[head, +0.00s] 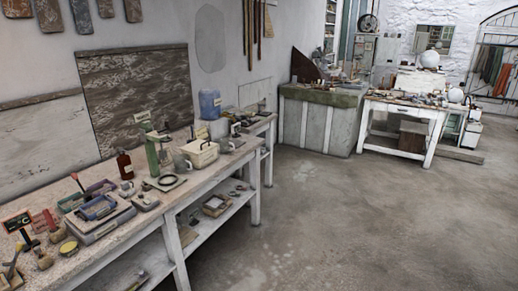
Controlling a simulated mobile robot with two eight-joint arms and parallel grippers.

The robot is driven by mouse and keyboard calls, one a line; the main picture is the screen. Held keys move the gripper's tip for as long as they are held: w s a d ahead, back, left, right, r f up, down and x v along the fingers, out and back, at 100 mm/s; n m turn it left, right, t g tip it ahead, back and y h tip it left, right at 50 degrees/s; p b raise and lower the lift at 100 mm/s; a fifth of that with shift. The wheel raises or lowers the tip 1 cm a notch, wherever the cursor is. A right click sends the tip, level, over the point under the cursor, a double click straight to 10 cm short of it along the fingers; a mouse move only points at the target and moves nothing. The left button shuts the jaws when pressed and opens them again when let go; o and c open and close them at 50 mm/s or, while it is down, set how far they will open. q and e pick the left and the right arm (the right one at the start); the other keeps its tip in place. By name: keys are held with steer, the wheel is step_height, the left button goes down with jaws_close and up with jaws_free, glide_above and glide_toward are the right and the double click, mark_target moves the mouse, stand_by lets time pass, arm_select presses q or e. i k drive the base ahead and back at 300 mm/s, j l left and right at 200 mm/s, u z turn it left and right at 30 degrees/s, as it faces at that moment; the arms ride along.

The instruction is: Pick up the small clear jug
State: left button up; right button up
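A small pale, see-through vessel with a handle, which looks like the small clear jug (182,161), stands on the long workbench (128,226) at the left. It is between a green stand (153,157) and a cream box with a dark handle (201,153). It is too small in the picture to make out its details. Neither of my grippers is in view.
A brown bottle (125,165), a blue water container (210,105) and a flat blue-grey case (99,215) crowd the bench. A lower shelf (208,232) runs beneath. The concrete floor (335,225) to the right is clear. A white table (402,109) stands farther back.

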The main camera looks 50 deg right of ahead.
mark_target(224, 144)
steer(key=z, duration=1.3)
